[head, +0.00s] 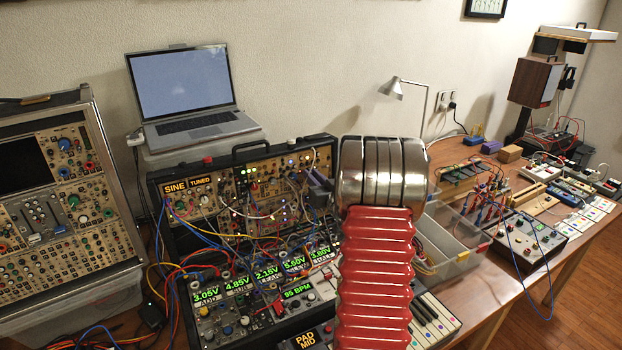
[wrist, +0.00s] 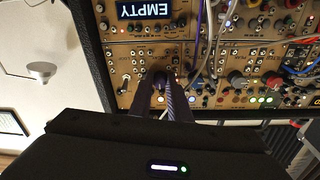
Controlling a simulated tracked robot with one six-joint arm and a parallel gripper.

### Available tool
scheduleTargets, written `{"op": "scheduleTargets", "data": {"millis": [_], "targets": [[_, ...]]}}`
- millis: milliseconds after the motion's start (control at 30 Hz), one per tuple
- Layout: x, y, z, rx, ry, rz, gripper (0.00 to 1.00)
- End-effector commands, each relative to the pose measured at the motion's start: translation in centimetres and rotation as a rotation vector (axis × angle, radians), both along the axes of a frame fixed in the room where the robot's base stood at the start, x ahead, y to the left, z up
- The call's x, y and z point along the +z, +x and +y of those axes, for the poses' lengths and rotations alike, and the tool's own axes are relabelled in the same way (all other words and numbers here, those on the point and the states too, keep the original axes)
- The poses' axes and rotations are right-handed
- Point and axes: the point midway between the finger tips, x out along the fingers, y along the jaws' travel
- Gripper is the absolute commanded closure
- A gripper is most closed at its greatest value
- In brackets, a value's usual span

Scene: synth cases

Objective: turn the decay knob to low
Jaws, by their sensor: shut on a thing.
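The modular synth case (head: 240,150) stands at the middle of the head view, its panels full of knobs, lights and patch cables. My gripper (head: 314,181) is at the right part of its upright panel, partly behind my arm. In the wrist view the panel appears upside down, and my gripper (wrist: 163,78) reaches into it with its two dark fingers close together. They are shut on a small knob, which they mostly hide.
Patch cables (wrist: 213,40) hang close beside the fingers. Other knobs (wrist: 237,78) and an EMPTY display (wrist: 143,9) are nearby. A laptop (head: 185,90) stands behind the case. A clear bin (head: 450,250) and a keyboard (head: 435,315) lie to the right.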

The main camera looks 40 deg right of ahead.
Motion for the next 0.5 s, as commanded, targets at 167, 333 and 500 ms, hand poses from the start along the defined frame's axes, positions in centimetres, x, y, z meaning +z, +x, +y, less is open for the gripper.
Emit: {"op": "scheduleTargets", "data": {"millis": [167,333,500], "targets": [[-0.03,0.09,0.21,-0.001,0.045,-0.014,1.0],[-0.04,0.09,0.21,-0.001,0.046,-0.014,1.0],[-0.05,0.09,0.21,-0.001,0.045,-0.014,0.78]]}}
